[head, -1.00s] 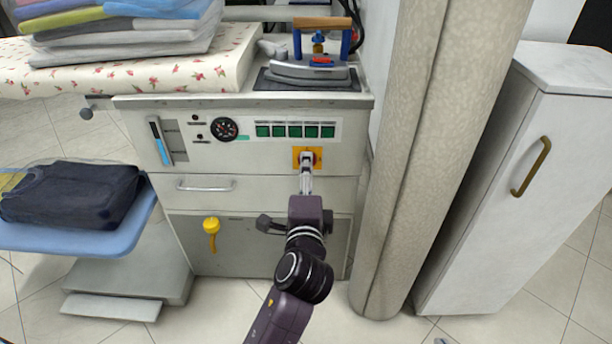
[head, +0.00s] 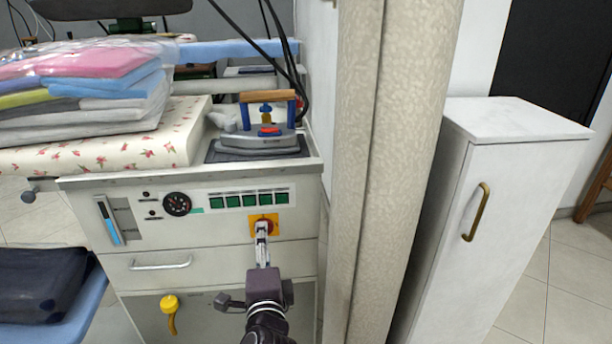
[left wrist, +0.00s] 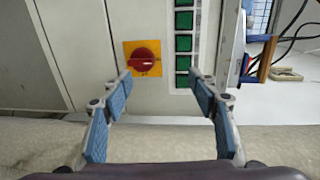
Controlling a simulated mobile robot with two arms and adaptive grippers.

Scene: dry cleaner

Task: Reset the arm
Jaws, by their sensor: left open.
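My left gripper (head: 263,238) is in front of the ironing unit's control panel, just below the yellow plate (head: 264,220) of the rotary switch. In the left wrist view the two blue-padded fingers of my left gripper (left wrist: 163,92) are spread apart with nothing between them. The red knob (left wrist: 145,62) on its yellow plate shows just beyond the fingertips, nearer the left finger. In the head view the gripper partly covers the knob. I cannot tell whether the fingers touch the panel. My right gripper is not in view.
An iron (head: 264,130) stands on top of the ironing unit, beside folded clothes (head: 100,85) on a flowered cover. A yellow-handled lever (head: 170,308) sticks out below. A patterned column (head: 385,170) and a white cabinet (head: 500,220) stand to the right.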

